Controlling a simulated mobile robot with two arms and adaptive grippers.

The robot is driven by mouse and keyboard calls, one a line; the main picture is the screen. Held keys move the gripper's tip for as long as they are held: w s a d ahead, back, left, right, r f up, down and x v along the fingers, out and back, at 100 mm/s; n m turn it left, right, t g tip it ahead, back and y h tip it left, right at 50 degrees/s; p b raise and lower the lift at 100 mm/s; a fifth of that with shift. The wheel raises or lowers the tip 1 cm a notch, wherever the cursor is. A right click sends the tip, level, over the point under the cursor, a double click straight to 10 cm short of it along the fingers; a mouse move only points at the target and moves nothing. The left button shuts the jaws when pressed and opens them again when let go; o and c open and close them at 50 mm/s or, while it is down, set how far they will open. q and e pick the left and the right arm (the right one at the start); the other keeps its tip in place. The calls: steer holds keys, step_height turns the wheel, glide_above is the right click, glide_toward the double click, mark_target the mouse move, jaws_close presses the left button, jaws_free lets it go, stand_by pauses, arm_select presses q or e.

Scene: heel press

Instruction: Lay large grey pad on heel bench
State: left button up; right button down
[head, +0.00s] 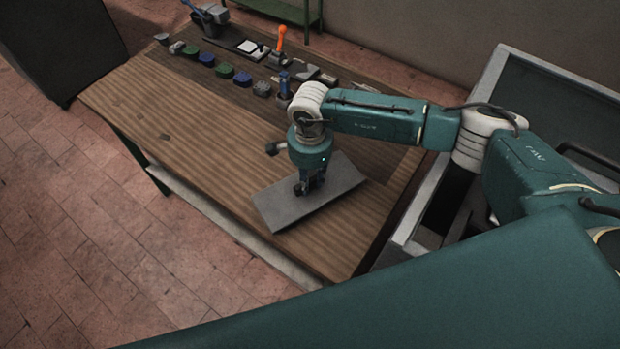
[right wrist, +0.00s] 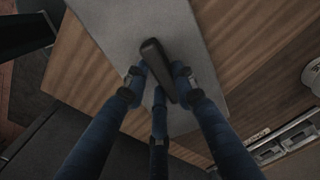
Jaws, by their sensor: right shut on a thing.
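The large grey pad (head: 290,205) is a flat grey slab near the front right of the wooden heel bench (head: 200,140). It looks slightly tilted; I cannot tell whether it touches the bench top. My right gripper (head: 308,186) is above it, pointing down. The fingers partly hide the handle. My left gripper is in neither view.
A row of small blocks, with green (head: 225,70) and blue (head: 206,59) ones, lines the back of the bench beside an orange-handled tool (head: 281,40). A grey open bin (head: 490,75) stands to the right.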

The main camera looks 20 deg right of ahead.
steer(key=c, duration=1.4)
jaws_free()
steer(key=shift+r, duration=0.15)
steer(key=shift+w+r, duration=0.1)
steer(key=shift+r, duration=0.1)
step_height(320, 180, up, 12)
steer(key=b, duration=0.4)
steer(key=shift+f+b, duration=0.25)
steer(key=shift+b, duration=0.15)
